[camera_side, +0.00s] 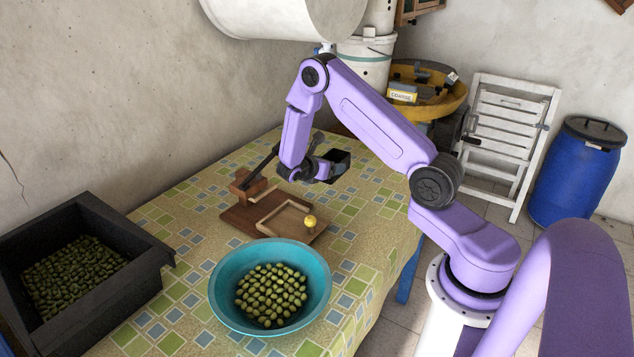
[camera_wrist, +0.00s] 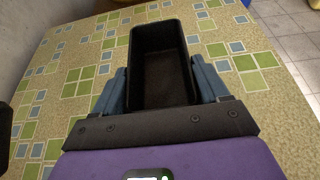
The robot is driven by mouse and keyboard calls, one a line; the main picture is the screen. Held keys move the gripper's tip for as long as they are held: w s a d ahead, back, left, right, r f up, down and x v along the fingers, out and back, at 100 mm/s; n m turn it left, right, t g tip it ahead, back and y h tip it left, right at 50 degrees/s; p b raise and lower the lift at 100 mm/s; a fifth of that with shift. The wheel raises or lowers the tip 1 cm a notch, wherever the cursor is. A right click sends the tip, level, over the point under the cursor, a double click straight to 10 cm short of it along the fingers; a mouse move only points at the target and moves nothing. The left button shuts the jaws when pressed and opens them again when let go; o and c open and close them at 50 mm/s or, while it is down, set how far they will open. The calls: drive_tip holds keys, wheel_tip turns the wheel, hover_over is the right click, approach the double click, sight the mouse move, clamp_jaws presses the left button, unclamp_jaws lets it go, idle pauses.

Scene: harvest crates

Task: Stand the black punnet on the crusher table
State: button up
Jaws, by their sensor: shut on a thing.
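The black punnet (camera_side: 338,158) is a small, deep rectangular box in my gripper (camera_side: 326,171), over the cloth-covered table (camera_side: 362,228) near its back. In the wrist view the punnet (camera_wrist: 160,36) shows its open mouth and a dark inside that looks empty. The blue-grey fingers of my gripper (camera_wrist: 160,88) close on its two long sides. The side view does not show clearly whether its base is clear of the cloth. I cannot tell which surface is called the crusher table. A wooden lever device (camera_side: 262,216) stands on the patterned cloth, left of and nearer than the punnet.
A turquoise bowl (camera_side: 219,290) of green olives stands at the table's front. A black crate (camera_side: 130,250) of darker olives is at left. A yellow round machine marked COARSE (camera_side: 436,104) stands behind. A white folding chair (camera_side: 505,135) and blue barrel (camera_side: 573,180) are at right.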

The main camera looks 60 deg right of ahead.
drive_tip(key=w+d+f, duration=0.1)
drive_tip(key=f, duration=0.1)
drive_tip(key=w+d+f, duration=0.1)
drive_tip(key=w+f, duration=0.1)
drive_tip(key=w+d+f, duration=0.1)
drive_tip(key=w+f, duration=0.1)
drive_tip(key=shift+w+f, duration=0.2)
drive_tip(key=shift+f, duration=1.6)
drive_tip(key=o, duration=1)
drive_tip(key=shift+f, duration=0.1)
drive_tip(key=shift+o, duration=0.2)
drive_tip(key=shift+r, duration=0.2)
drive_tip(key=v, duration=0.5)
drive_tip(key=shift+w+a+r, duration=0.1)
drive_tip(key=shift+r, duration=0.1)
wheel_tip(320, 180, up, 6)
drive_tip(key=shift+r, duration=0.2)
